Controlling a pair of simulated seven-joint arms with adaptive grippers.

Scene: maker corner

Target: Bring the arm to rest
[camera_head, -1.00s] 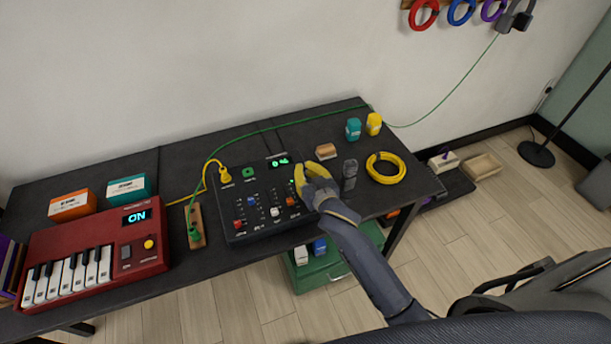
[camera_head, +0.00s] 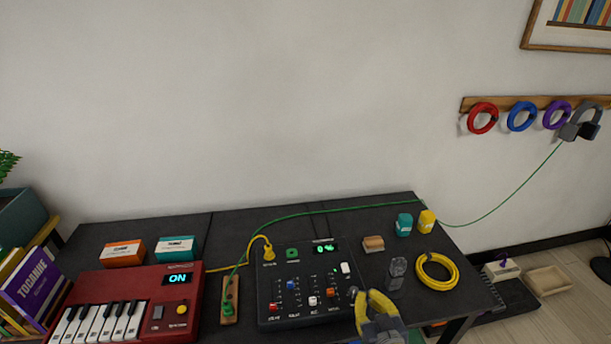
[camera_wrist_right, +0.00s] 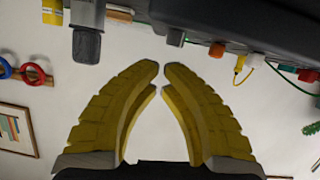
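My right gripper (camera_head: 367,294) is low in the head view, by the front right corner of the black mixer (camera_head: 283,318). Its two yellow fingers stand apart with nothing between them. In the right wrist view the fingers (camera_wrist_right: 162,68) also show a narrow gap at the tips, with pale wall behind. The mixer has lit green digits, coloured knobs and a yellow plug at its back left. In the wrist view, which looks upside down, the dark table edge is at the top, apart from the fingers. My left gripper is not in view.
A red keyboard (camera_head: 147,281) reading ON is on the left of the table. A grey bottle-like object (camera_head: 396,274) and a yellow cable coil (camera_head: 437,272) lie right of the mixer. A green cable (camera_head: 491,216) runs to the wall rack. The space above the table is clear.

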